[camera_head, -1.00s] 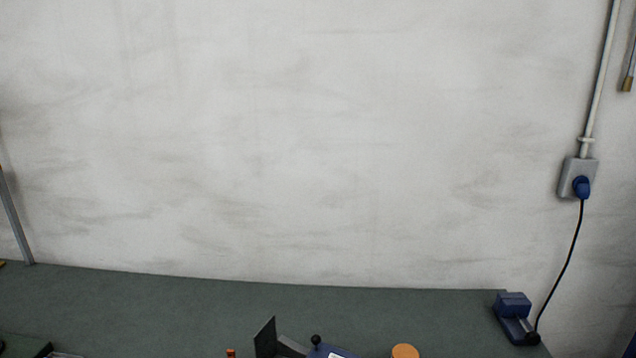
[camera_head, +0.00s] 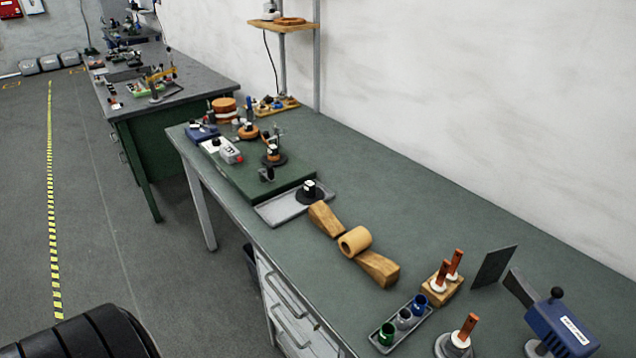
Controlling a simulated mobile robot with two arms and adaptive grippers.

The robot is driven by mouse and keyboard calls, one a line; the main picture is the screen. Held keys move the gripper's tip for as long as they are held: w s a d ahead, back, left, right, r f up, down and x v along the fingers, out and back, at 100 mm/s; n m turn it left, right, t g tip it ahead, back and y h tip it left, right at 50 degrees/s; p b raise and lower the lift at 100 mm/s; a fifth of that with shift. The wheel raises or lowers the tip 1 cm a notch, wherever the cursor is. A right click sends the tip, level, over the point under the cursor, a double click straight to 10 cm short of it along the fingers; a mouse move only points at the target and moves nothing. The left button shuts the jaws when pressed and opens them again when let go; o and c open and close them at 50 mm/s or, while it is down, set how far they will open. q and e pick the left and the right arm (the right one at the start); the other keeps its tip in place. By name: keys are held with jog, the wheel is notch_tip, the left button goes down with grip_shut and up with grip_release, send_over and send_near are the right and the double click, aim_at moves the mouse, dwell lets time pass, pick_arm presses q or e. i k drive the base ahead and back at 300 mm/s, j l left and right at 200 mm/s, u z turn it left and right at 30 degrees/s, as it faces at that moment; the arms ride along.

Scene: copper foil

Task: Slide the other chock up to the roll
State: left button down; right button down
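The tan roll (camera_head: 354,241) lies on its side on the green bench top, with its round end and dark core hole showing. One wooden chock (camera_head: 325,219) lies on its upper-left side, close to it. The other wooden chock (camera_head: 377,268) lies on its lower-right side, its near end close against the roll. I cannot tell whether either chock touches it. Neither of my grippers is in view.
A grey tray (camera_head: 287,206) with a black-based item is beyond the upper chock. A small tray of coloured cups (camera_head: 403,319), a wooden block with copper-coloured sticks (camera_head: 443,290) and a blue device (camera_head: 562,325) stand nearer. The bench (camera_head: 440,215) behind the roll is clear.

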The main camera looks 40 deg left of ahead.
aim_at(319, 213)
jog(key=u, duration=1.15)
